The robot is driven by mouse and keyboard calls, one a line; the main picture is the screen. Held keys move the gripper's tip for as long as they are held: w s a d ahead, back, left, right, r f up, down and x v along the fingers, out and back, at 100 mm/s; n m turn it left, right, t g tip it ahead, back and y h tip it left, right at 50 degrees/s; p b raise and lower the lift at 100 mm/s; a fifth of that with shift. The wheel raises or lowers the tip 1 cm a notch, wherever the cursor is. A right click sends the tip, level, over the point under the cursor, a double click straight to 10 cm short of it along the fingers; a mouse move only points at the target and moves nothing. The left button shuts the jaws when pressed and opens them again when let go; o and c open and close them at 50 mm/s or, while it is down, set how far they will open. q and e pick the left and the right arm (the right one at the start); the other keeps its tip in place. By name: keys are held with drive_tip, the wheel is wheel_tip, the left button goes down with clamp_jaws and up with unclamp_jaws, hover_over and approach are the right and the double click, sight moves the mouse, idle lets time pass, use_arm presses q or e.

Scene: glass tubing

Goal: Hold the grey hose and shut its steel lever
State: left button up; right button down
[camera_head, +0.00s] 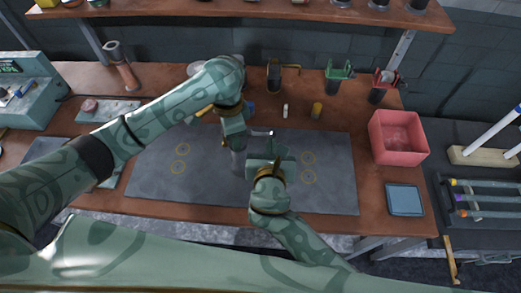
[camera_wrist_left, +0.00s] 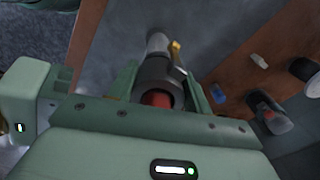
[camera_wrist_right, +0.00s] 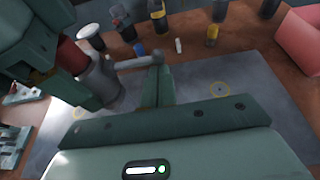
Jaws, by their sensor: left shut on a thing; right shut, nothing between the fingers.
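The grey hose (camera_head: 238,163) stands over the dark mat near the table's middle. My left gripper (camera_head: 234,138) is shut around its upper part; in the left wrist view a dark collar with a red inside (camera_wrist_left: 156,97) sits between the fingers. The steel lever (camera_wrist_right: 138,62) sticks out sideways from the hose's grey body (camera_wrist_right: 103,84) in the right wrist view. My right gripper (camera_wrist_right: 157,75) is shut and empty, its fingertips right by the lever's free end. I cannot tell whether they touch it. In the head view, my right gripper (camera_head: 271,158) hides part of the space beside the hose.
The dark mat (camera_head: 330,190) with yellow rings is otherwise clear. A pink bin (camera_head: 398,137) and a blue tray (camera_head: 404,199) stand at the right. Small bottles and clamps line the back, including a yellow one (camera_head: 316,110). A grey machine (camera_head: 28,90) stands at the left.

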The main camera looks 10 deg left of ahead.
drive_tip(key=shift+w+d+r, duration=0.1)
drive_tip(key=shift+d+r, duration=0.1)
drive_tip(key=shift+d, duration=0.5)
drive_tip(key=a+v, duration=0.1)
drive_tip(key=v, duration=0.6)
drive_tip(key=shift+s+d, duration=0.25)
drive_tip(key=shift+d, duration=0.3)
drive_tip(key=shift+r, duration=0.1)
